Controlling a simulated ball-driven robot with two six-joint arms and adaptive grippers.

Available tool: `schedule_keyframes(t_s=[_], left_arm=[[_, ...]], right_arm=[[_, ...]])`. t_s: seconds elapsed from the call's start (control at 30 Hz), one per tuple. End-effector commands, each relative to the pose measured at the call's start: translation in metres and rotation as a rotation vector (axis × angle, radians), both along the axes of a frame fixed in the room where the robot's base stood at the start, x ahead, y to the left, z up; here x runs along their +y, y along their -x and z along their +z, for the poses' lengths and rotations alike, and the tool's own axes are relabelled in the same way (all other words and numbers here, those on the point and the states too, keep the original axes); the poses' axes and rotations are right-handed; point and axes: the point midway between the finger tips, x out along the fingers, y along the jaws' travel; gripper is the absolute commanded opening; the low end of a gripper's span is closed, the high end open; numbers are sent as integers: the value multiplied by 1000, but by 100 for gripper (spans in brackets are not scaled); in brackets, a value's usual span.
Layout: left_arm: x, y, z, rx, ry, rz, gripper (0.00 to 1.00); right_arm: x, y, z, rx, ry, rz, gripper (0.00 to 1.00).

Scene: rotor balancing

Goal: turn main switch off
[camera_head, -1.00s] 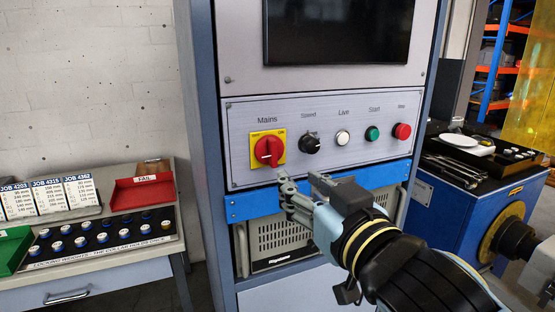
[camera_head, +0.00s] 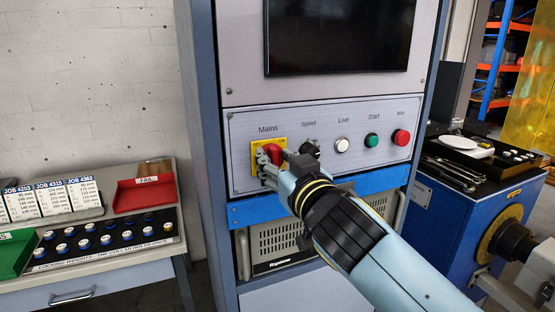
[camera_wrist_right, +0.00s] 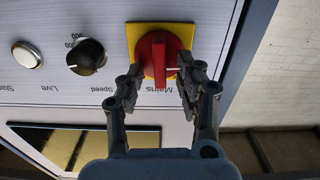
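The main switch (camera_head: 275,148) is a red rotary knob on a yellow plate, under the word "Mains" at the left of the control panel. In the right wrist view the knob (camera_wrist_right: 158,48) shows upside down, its raised grip pointing up and down the picture. My right gripper (camera_head: 271,160) is at the switch and hides part of it. In the right wrist view its fingers (camera_wrist_right: 160,76) are apart, one on each side of the red grip, with a gap still showing. Whether a finger touches the knob cannot be told. My left gripper is not in view.
The white Live lamp (camera_head: 342,145), green Start button (camera_head: 372,140) and red button (camera_head: 401,137) follow. A bench with a red tray (camera_head: 143,194) stands left.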

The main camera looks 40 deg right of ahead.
Motion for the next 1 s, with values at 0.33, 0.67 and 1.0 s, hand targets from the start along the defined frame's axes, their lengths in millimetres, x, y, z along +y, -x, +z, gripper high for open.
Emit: schedule_keyframes(t_s=[0.33, 0.67, 1.0], left_arm=[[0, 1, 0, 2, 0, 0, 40], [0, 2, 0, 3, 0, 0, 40], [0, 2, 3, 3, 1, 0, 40]], right_arm=[[0, 0, 0, 0, -1, 0, 0], [0, 0, 0, 3, 12, 0, 0], [2, 0, 0, 41, 170, 1, 0]])
